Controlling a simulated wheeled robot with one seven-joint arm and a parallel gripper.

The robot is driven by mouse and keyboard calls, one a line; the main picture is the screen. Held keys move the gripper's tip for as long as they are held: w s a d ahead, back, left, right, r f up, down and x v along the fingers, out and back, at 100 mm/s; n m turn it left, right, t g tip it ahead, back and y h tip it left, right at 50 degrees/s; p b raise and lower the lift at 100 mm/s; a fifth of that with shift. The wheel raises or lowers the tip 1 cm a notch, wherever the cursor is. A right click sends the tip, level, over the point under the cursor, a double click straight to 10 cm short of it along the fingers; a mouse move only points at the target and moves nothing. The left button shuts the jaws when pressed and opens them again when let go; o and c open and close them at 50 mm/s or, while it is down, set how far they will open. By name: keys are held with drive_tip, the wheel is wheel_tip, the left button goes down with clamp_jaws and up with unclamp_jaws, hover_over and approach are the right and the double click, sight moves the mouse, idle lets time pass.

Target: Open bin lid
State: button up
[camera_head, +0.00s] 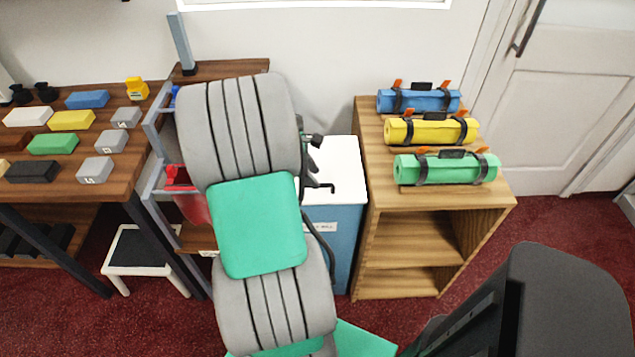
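The bin (346,235) is a blue box with a white lid (345,160) and a small white label on its front. It stands on the floor in the middle of the view. The lid lies flat and looks shut. My grey and green arm hides the left part of the bin and lid. My gripper (319,164) shows only as dark parts at the arm's right edge, over the left side of the lid. Most of it is hidden behind the arm, so its opening and any contact with the lid cannot be told.
A wooden shelf unit (436,198) with blue, yellow and green rolls stands close at the bin's right. At left are a rack (166,150) with a red bin (185,190), a table (115,180) with coloured blocks, and a white stool (115,265). Red carpet lies in front.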

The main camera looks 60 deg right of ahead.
drive_tip(key=x, duration=0.4)
clamp_jaws()
idle(1.4)
